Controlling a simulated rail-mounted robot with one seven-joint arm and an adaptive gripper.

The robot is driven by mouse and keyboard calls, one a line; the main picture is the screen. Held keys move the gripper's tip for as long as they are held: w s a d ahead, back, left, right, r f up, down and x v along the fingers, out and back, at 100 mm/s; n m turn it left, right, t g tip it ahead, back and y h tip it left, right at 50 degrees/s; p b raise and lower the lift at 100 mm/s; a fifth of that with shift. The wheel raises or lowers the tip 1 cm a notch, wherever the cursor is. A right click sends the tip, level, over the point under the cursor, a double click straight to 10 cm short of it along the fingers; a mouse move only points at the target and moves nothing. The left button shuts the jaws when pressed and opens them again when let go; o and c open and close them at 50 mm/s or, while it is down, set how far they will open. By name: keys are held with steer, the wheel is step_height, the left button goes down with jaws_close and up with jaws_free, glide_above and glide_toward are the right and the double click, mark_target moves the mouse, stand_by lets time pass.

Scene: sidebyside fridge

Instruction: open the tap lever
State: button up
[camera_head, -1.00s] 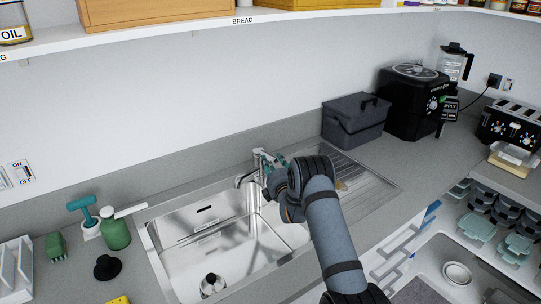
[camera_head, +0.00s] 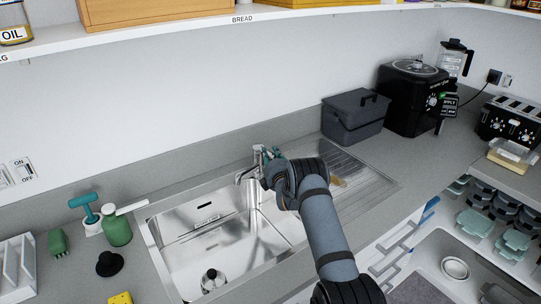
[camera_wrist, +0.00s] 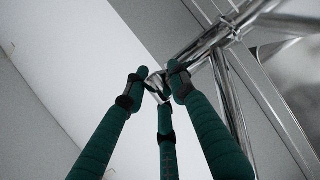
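The chrome tap (camera_head: 246,175) stands at the back edge of the sink, with its spout over the basin. In the wrist view the tap (camera_wrist: 225,32) runs across the upper right. Its lever (camera_wrist: 157,84) shows as a small chrome piece between the fingertips. My gripper (camera_wrist: 157,82) has green fingers, spread apart on either side of the lever, with a third finger below. I cannot tell whether they touch it. In the head view my gripper (camera_head: 272,154) is just right of the tap top, partly hidden by my wrist.
The steel sink (camera_head: 215,245) lies below the tap, with a ridged drainboard (camera_head: 365,182) to its right. A green spray bottle (camera_head: 117,230) stands left of the sink. A dark grey bin (camera_head: 354,118) stands behind the drainboard. The wall is close behind the tap.

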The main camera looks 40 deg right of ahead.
jaws_close()
stand_by(0.5)
